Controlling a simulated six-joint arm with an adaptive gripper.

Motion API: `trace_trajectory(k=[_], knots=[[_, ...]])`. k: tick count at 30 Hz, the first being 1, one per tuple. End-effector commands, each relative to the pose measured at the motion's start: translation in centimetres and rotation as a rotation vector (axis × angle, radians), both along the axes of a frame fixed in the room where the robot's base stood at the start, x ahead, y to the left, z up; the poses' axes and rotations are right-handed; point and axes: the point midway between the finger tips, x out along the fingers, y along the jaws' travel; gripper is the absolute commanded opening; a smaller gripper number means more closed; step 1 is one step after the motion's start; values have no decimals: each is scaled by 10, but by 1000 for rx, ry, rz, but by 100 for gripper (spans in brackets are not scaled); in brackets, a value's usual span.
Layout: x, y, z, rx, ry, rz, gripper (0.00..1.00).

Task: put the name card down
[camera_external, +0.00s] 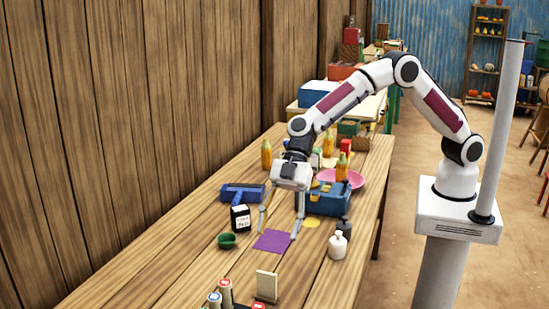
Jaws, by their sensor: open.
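A small cream upright card (266,286) stands at the near end of the table and looks like the name card; no writing shows on it from here. My gripper (279,234) points down, its fingers wide apart and nothing seen between them. It is over a flat purple square (272,240) lying on the table, beyond the cream card and apart from it. I cannot tell whether the fingertips touch the tabletop.
A black-and-white labelled block (240,218) and a green cup (227,240) stand left of my gripper. A white bottle (337,246) stands right. Colour-topped pegs (226,292) crowd the near edge.

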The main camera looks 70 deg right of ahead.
Motion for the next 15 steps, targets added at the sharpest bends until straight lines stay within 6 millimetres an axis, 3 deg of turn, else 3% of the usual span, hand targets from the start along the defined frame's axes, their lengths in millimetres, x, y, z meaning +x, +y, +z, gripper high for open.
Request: trace_trajectory(k=[8, 15], knots=[[1, -2, 2, -1, 1, -4, 51], [4, -29, 25, -16, 18, -54, 51]])
